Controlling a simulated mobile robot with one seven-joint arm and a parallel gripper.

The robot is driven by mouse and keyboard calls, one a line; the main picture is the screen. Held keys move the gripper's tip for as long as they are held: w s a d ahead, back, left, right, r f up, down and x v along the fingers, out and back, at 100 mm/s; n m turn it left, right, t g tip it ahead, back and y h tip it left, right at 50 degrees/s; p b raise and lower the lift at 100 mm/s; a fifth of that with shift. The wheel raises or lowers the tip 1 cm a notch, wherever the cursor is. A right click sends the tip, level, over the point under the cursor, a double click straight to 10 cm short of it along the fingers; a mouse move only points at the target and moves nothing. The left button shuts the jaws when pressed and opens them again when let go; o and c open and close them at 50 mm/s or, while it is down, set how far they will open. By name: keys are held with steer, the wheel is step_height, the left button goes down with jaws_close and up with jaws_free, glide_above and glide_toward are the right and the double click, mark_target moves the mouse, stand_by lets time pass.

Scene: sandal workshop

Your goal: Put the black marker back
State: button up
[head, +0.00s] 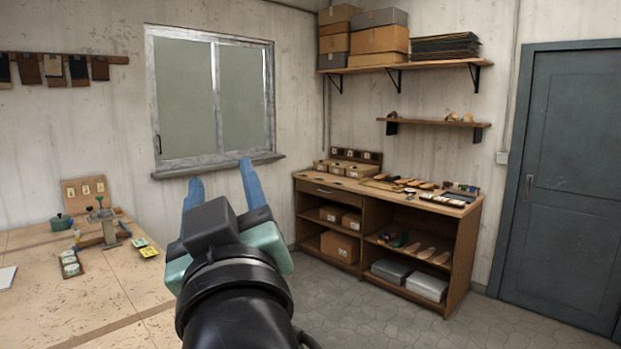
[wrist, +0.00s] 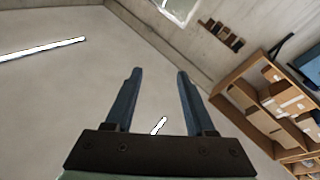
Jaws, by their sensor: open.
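I cannot make out a black marker in either view. My gripper (head: 221,173) is raised in the middle of the head view, its two blue fingers apart with nothing between them. In the wrist view my gripper (wrist: 158,73) also shows open and empty, pointing away from the work surfaces. The wooden worktable (head: 50,300) is at the lower left of the head view, left of my arm. The wooden workbench (head: 388,188) against the back wall holds many small items, too small to tell apart.
A tool stand (head: 110,232) and small trays, one a tray with pale round items (head: 70,263), stand on the worktable. Wall shelves (head: 405,67) with boxes hang above the workbench. A grey door (head: 565,180) is at the right. The tiled floor (head: 385,315) before the workbench is clear.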

steer(key=s+d+r+m+t+h, duration=0.6)
steer(key=s+d+r+m+t, duration=0.1)
steer(key=s, duration=0.4)
step_height(320, 180, up, 3)
steer(key=shift+s+d+f+m, duration=0.2)
steer(key=shift+d+m, duration=0.1)
steer(key=shift+d, duration=0.6)
